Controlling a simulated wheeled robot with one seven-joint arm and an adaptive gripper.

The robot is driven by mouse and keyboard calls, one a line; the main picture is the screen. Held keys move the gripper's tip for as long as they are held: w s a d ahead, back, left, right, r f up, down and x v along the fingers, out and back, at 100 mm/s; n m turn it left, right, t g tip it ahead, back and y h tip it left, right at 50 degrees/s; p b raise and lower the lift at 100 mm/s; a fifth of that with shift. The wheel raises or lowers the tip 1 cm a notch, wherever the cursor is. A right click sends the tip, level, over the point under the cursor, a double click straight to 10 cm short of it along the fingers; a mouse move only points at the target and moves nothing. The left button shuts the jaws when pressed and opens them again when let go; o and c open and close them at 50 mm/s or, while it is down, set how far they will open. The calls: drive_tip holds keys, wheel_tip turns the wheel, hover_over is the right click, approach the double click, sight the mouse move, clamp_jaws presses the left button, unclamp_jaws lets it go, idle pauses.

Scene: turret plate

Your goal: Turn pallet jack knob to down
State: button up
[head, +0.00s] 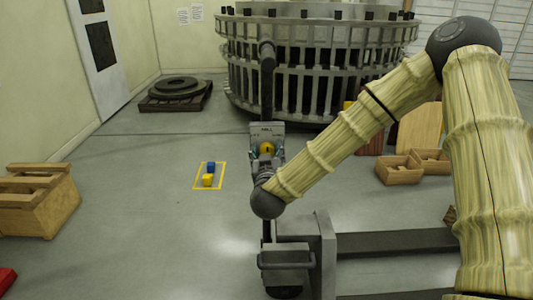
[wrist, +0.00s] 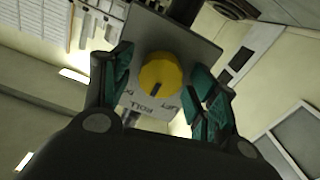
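The pallet jack's grey control plate (head: 266,129) stands on its dark upright post, in the middle of the head view. Its yellow knob (head: 267,149) is partly hidden by my gripper (head: 267,156). In the wrist view, the knob (wrist: 160,72) sits on the plate (wrist: 190,42) between my green-padded fingers (wrist: 162,78). The fingers are open, one on each side, with a visible gap to the knob. A dark mark on the knob points to the lower part of the picture, near the "ROLL" lettering and another small label that is hard to read.
A pallet jack fork (head: 395,243) extends right along the floor. Wooden boxes (head: 399,170) stand at right, a wooden crate (head: 40,203) at left. Blue and yellow blocks (head: 208,180) lie in a yellow floor outline. A large round grey structure (head: 315,65) stands behind. Floor at left is mostly clear.

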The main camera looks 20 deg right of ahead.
drive_tip(key=c, duration=0.8)
drive_tip(key=m+b, duration=0.1)
drive_tip(key=m, duration=0.8)
drive_tip(key=shift+d+m, duration=0.1)
drive_tip(key=shift+m, duration=0.3)
drive_tip(key=o, duration=1)
drive_tip(key=shift+o, duration=0.2)
